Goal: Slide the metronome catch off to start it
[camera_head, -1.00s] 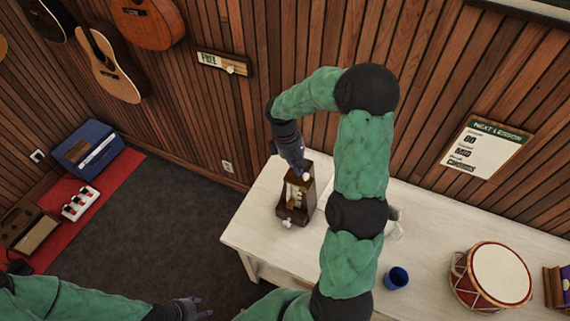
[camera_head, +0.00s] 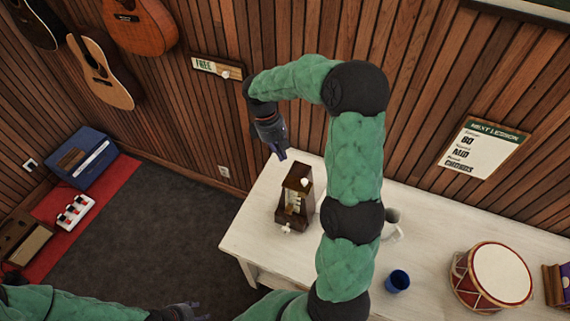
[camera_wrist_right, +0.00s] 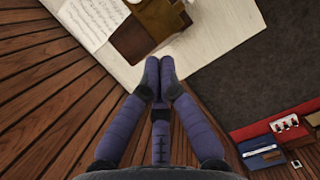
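The dark wooden metronome (camera_head: 291,211) stands upright near the left end of the white table. A pale knob (camera_head: 305,183) shows at its upper front and another (camera_head: 286,228) low at its front. I cannot tell which is the catch. My right gripper (camera_head: 281,154) is above and to the left of the metronome's top, apart from it and empty. In the wrist view its two fingers (camera_wrist_right: 160,72) are pressed together, just short of the metronome (camera_wrist_right: 132,42). My left gripper (camera_head: 190,311) is low at the bottom edge, away from the table; its finger opening is unclear.
Sheet music (camera_wrist_right: 92,22) lies beside the metronome. A white mug (camera_head: 392,232), partly hidden by my right arm, a blue cup (camera_head: 397,280) and a red drum (camera_head: 492,278) stand farther right on the table (camera_head: 262,240). The wood wall (camera_head: 290,60) is close behind.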

